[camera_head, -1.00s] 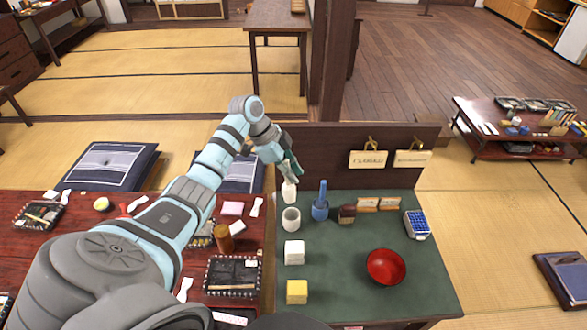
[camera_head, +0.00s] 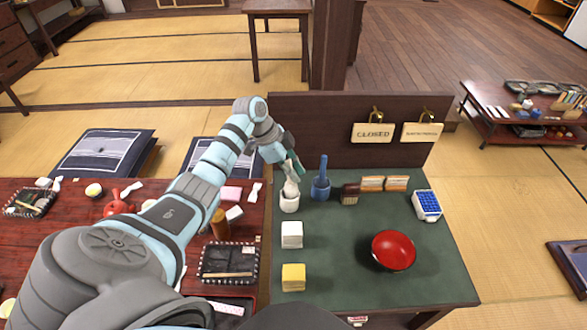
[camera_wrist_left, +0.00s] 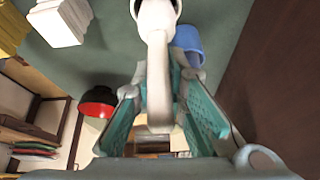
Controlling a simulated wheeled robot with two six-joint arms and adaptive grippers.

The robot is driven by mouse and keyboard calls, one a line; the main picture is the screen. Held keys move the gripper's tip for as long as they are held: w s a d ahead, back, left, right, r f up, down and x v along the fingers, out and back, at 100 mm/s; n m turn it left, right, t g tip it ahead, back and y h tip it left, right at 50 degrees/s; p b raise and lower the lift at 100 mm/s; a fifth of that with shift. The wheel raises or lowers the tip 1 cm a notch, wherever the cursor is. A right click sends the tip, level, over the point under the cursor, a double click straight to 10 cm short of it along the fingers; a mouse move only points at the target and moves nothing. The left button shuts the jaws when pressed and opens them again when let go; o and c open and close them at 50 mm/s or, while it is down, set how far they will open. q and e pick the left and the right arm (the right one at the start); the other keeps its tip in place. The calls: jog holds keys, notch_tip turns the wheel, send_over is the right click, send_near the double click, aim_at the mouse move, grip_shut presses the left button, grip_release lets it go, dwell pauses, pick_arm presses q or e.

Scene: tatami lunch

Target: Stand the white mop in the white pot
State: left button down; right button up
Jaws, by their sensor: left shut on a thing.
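My left gripper (camera_head: 291,168) is shut on the white mop (camera_head: 291,187) and holds it over the white pot (camera_head: 290,204) on the green table top. The mop's lower end meets the pot's mouth; how deep it reaches is hidden. In the left wrist view the pale mop shaft (camera_wrist_left: 159,75) runs between the teal fingers of the gripper (camera_wrist_left: 165,105) toward the white pot at the top edge. The blue pot (camera_head: 320,190) with a blue mop (camera_head: 323,167) in it stands close to the right of the white pot. My right gripper is not in view.
White blocks (camera_head: 291,235) and yellow blocks (camera_head: 293,278) stand in front of the pot. A red bowl (camera_head: 393,250) sits right of them. A dark brush-like item (camera_head: 350,194) and a blue-topped box (camera_head: 427,205) are farther right. A dark panel (camera_head: 325,130) rises behind.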

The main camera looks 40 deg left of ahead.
pick_arm(q)
jog(key=shift+s+f, duration=0.1)
jog(key=shift+f, duration=0.3)
jog(key=shift+r, duration=0.1)
jog(key=c, duration=1.5)
grip_release()
jog(key=shift+c, duration=0.2)
jog(key=v, duration=1.2)
jog(key=shift+d, duration=0.1)
